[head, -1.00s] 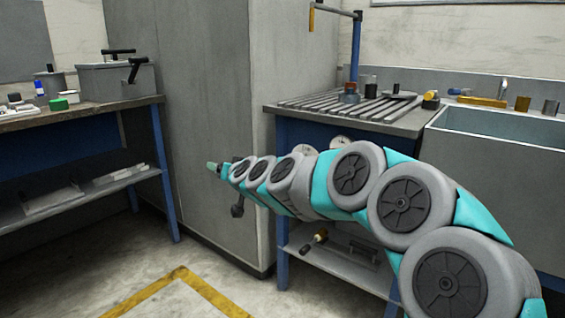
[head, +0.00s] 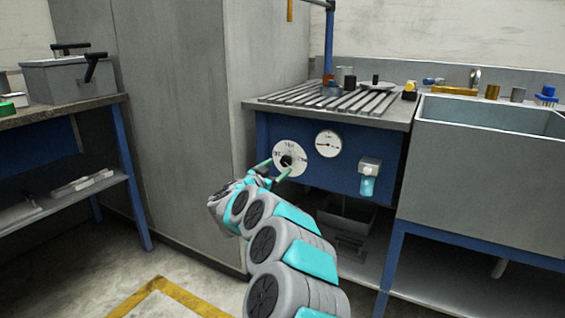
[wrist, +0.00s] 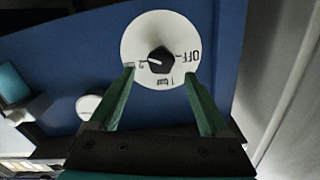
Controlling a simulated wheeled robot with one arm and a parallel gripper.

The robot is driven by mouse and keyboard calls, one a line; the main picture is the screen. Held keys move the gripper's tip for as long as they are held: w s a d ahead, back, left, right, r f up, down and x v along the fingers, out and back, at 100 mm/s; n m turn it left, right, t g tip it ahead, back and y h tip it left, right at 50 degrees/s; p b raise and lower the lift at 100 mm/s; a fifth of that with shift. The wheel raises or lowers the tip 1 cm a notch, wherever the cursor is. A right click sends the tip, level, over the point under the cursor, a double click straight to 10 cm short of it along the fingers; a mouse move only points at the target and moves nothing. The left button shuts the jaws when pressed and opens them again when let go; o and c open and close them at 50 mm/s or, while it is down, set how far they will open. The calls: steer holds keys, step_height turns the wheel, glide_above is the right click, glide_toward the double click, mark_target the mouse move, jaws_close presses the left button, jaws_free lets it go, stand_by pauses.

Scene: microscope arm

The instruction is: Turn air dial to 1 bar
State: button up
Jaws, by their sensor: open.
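The air dial (head: 276,157) is a white disc with a dark knob on the blue front panel of the bench. It shows large in the wrist view (wrist: 160,25), with OFF at the right, 1 bar at the bottom and a 2 mark at the left. The dark knob (wrist: 161,60) has a small white mark that appears to face left, towards the 2. My gripper (head: 273,171) is open, its green fingers just in front of the dial. In the wrist view its fingertips (wrist: 159,76) lie either side of the dial's lower part, with nothing between them.
A round gauge (head: 328,143) sits right of the dial, and a cyan-and-white unit (head: 368,180) is further right on the panel. A grey cabinet (head: 175,120) stands close to the left. A sink (head: 490,145) is at the right.

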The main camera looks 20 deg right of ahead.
mark_target(285, 162)
steer(key=shift+p+x, duration=0.3)
steer(key=shift+x, duration=2.5)
jaws_close()
